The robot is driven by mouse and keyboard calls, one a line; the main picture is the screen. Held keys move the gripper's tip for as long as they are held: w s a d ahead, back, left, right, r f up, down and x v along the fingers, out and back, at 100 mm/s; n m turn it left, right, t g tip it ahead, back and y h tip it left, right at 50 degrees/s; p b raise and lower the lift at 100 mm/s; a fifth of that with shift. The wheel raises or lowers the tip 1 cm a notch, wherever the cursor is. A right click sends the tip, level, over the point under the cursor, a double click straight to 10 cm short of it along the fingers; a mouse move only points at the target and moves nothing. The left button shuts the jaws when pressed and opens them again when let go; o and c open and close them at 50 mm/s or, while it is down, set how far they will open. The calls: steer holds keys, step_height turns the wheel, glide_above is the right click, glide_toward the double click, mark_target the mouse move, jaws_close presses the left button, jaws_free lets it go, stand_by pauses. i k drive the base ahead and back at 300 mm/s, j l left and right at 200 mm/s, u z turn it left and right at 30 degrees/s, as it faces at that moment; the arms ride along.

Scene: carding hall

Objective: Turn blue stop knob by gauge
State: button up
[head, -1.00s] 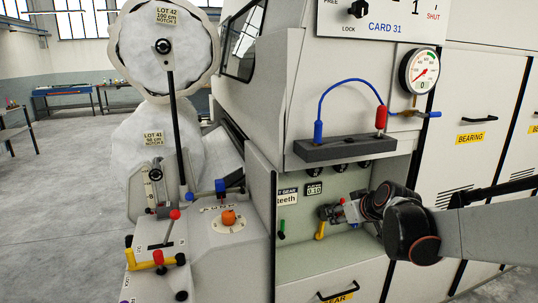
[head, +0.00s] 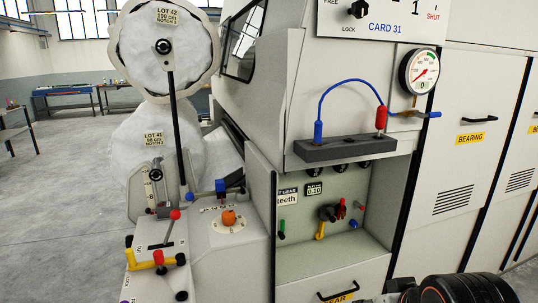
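A round white dial gauge (head: 419,71) is on the upper right of the card machine. A blue-ended lever (head: 434,114) sits just below it on a brass fitting and lies roughly level. A separate small blue knob (head: 353,224) shows low in the open recess, to the right of a yellow handle (head: 320,230) and a red piece (head: 341,208). I cannot tell from the view which blue part is the stop knob. Only dark rounded links of my arm show at the bottom right edge; my gripper is out of the picture.
A blue hose (head: 348,83) arches over a dark grey block (head: 345,148) to a red fitting (head: 381,117). The recess (head: 385,205) has side walls. An orange knob (head: 229,217) and levers are on the left. Open floor (head: 65,190) lies at far left.

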mark_target(352, 222)
steer(key=i+l+u, duration=0.2)
steer(key=l, duration=0.35)
steer(key=i+l+u, duration=0.2)
steer(key=l, duration=0.35)
steer(key=l+u, duration=0.2)
steer(key=l, duration=0.35)
